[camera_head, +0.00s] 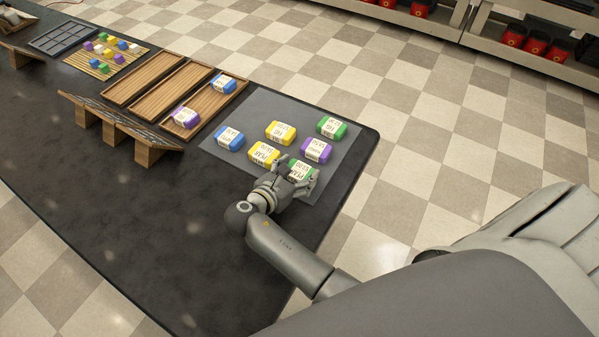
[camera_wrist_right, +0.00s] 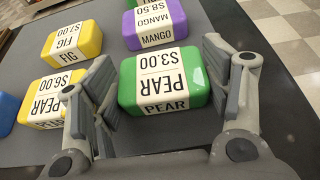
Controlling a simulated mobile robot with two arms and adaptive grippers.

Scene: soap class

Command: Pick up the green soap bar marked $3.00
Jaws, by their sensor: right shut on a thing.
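The green soap bar (camera_head: 301,171) lies at the near right of the grey mat (camera_head: 225,158) on the dark table. In the right wrist view the same green bar (camera_wrist_right: 128,88) has a white label reading PEAR and $3.00. My right gripper (camera_head: 294,181) is around it at mat level, one finger on each side, and is shut on it. I cannot tell whether the bar touches the mat. Another green bar (camera_head: 331,127) lies at the mat's far right corner. My left gripper is not in view.
A purple bar (camera_head: 316,150) marked $8.50 lies just beyond the held bar. Yellow bars (camera_head: 263,154) (camera_head: 280,132) and a blue bar (camera_head: 230,138) lie to the left. Wooden trays (camera_head: 172,97) stand further left, and the table's right edge is close.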

